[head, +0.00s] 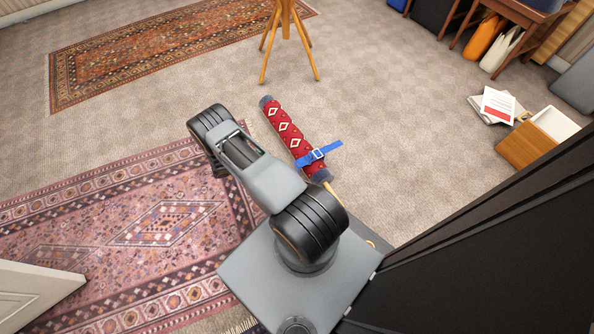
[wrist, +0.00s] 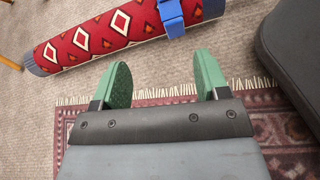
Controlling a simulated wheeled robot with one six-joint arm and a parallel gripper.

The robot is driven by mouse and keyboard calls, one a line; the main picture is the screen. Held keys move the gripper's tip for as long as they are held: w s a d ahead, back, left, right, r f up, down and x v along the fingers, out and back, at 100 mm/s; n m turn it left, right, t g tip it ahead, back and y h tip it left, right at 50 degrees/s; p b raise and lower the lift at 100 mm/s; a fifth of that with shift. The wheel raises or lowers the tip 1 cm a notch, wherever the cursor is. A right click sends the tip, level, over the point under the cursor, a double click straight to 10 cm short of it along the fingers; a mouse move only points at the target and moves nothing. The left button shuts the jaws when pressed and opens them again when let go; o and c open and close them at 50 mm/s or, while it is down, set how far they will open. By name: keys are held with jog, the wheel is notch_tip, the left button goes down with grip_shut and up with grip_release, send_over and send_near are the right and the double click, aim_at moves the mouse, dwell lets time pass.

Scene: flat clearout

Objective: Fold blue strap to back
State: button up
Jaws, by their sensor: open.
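The blue strap (head: 319,154) lies across a rolled red patterned rug (head: 289,131) on the carpet in the head view. It has a buckle on the roll, and a free end sticks out to the right. In the wrist view the strap (wrist: 171,15) crosses the red roll (wrist: 110,28) at the top edge, and its upper part is cut off. My gripper (wrist: 163,82) is open and empty, its green fingers apart. The fingertips point toward the roll and appear apart from it. In the head view my arm hides the gripper.
A pink patterned rug (head: 120,240) lies flat at left. A wooden tripod stand (head: 288,40) is behind the roll. A wooden box (head: 530,145) and papers (head: 497,106) lie at right. Carpet between the roll and box is clear. A dark panel fills the lower right.

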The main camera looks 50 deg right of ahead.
jog(key=n+h+b, duration=0.1)
jog(key=n, duration=0.1)
send_near(296, 166)
jog(key=b+x, duration=0.1)
jog(key=x, duration=0.2)
jog(key=b+x, duration=0.2)
jog(key=x, duration=0.2)
jog(key=b+x, duration=0.1)
jog(key=x, duration=0.3)
jog(key=shift+w+a+f, duration=0.1)
jog(key=shift+w+f, duration=0.1)
jog(key=shift+f, duration=0.15)
jog(key=shift+c, duration=0.4)
